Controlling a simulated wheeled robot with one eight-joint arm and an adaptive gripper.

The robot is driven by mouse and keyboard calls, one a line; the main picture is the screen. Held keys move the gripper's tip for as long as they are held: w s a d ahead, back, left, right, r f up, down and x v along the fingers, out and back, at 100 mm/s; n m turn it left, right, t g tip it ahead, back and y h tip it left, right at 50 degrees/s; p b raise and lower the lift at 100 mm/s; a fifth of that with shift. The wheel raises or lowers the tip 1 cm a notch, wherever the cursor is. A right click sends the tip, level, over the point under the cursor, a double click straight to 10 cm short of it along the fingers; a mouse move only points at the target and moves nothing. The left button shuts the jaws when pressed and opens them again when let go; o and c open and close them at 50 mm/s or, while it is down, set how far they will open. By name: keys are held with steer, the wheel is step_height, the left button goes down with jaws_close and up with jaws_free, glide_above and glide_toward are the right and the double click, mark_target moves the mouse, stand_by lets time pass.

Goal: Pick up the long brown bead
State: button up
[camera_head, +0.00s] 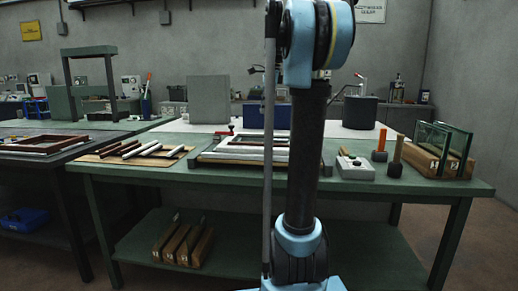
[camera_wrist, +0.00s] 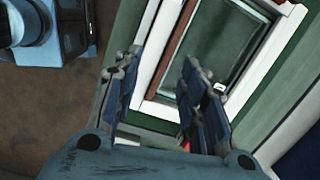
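Dark brown strips (camera_head: 118,148), which look like beads, lie beside white strips (camera_head: 150,149) on a tan board on the left part of the green workbench in the head view. I cannot tell which one is longest. In the wrist view, my gripper (camera_wrist: 160,70) is open and empty, above a frame with white edges (camera_wrist: 265,63). A brown strip (camera_wrist: 172,45) runs along the frame's left inner side, just beyond the fingertips. The frame also shows in the head view (camera_head: 228,157), partly hidden by my arm. My gripper is hidden in the head view.
Right of my arm stand a grey box (camera_head: 355,168), an orange-handled tool (camera_head: 379,147), a mallet (camera_head: 396,158) and glass panes in a wooden rack (camera_head: 438,157). Another bench with a frame (camera_head: 45,145) is at left. The green bench's front edge is mostly clear.

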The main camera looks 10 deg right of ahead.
steer(key=w+r+m, duration=0.2)
steer(key=w, duration=0.1)
glide_above(260, 145)
steer(key=d, duration=0.1)
steer(key=f, duration=0.8)
steer(key=w+f, duration=0.1)
steer(key=f, duration=0.3)
steer(key=shift+a+f, duration=0.2)
steer(key=shift+f, duration=2.4)
steer(key=shift+c, duration=0.5)
steer(key=shift+s+r, duration=0.15)
steer(key=shift+s, duration=0.05)
steer(key=c, duration=0.7)
steer(key=shift+w, duration=0.1)
jaws_close()
